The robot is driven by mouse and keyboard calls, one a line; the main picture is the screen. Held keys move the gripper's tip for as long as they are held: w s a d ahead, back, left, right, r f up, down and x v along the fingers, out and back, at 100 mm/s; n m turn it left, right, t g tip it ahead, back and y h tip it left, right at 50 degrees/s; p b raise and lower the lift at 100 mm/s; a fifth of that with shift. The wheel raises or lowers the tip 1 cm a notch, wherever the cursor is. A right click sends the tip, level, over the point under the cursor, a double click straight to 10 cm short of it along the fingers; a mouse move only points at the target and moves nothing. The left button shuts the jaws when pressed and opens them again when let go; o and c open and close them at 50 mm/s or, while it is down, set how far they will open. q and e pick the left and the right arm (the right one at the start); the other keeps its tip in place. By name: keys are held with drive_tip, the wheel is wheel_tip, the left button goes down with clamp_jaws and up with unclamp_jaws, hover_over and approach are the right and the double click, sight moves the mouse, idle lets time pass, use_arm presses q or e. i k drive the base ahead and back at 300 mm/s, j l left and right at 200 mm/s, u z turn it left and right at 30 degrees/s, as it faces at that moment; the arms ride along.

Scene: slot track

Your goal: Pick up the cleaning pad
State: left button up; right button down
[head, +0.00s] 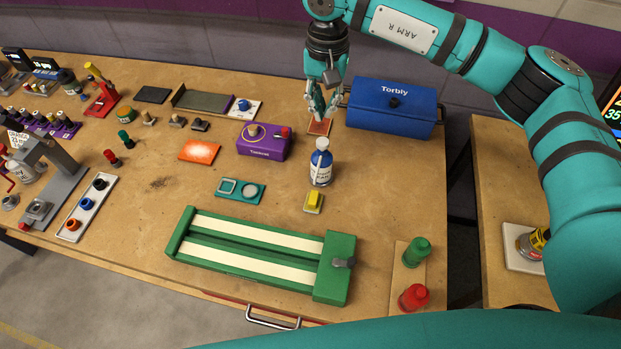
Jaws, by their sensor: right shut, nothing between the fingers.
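My right gripper (321,112) points down at the back of the workbench, just left of the blue Torbly box. Its fingers are together with nothing between them. A small flat orange-brown square (318,128) lies right beneath the fingertips; touching or just apart, I cannot tell. A yellow block (314,198) on a small pale base sits nearer the front, below the blue-and-white bottle (321,167). Which of these is the cleaning pad is not clear from the picture. My left gripper is out of view.
The blue Torbly box (393,104) stands close on the right of the gripper. A purple box (263,147) is at its left. A green slot track (257,256) lies at the front, with green and red bottles (414,297) on its right.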

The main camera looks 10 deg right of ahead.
sight(313, 203)
drive_tip(key=k, duration=1.5)
